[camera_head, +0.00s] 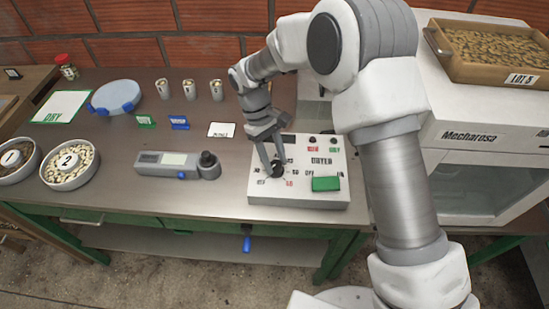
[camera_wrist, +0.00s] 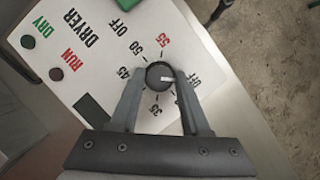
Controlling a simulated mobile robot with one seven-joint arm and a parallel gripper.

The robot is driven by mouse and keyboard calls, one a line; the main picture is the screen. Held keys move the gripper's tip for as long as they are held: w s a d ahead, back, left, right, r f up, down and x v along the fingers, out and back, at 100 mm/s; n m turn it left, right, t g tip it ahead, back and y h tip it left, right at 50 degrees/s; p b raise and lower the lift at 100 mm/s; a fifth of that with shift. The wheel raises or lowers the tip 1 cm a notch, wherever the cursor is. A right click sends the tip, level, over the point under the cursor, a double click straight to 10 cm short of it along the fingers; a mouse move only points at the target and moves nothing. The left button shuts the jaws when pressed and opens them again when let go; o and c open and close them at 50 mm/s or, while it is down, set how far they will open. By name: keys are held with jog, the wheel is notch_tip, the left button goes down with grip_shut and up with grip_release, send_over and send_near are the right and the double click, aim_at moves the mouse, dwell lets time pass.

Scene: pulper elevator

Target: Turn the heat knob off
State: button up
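The heat knob (camera_wrist: 158,76) is a round dark knob on the white dryer panel (camera_wrist: 92,22). In the wrist view it sits between my two fingertips, with a light mark pointing right toward an OFF label (camera_wrist: 195,80) that is partly hidden by the right finger. Temperature numbers surround the knob. My gripper (camera_wrist: 160,73) has one finger on each side, and both appear to touch the knob. In the head view my gripper (camera_head: 273,167) reaches down onto the knob (camera_head: 278,171) at the left part of the panel.
A green rocker (camera_head: 326,184) sits right of the knob on the panel. A grey handheld meter (camera_head: 165,161) lies left of the panel. The white Mechanosa machine (camera_head: 485,140) bears a bean tray (camera_head: 495,75) at right. Steel table (camera_head: 225,190) is bare in front of the meter.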

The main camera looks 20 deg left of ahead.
jog(key=o, duration=0.3)
jog(key=v, duration=1.7)
jog(key=shift+r+p, duration=0.2)
jog(key=shift+p, duration=0.2)
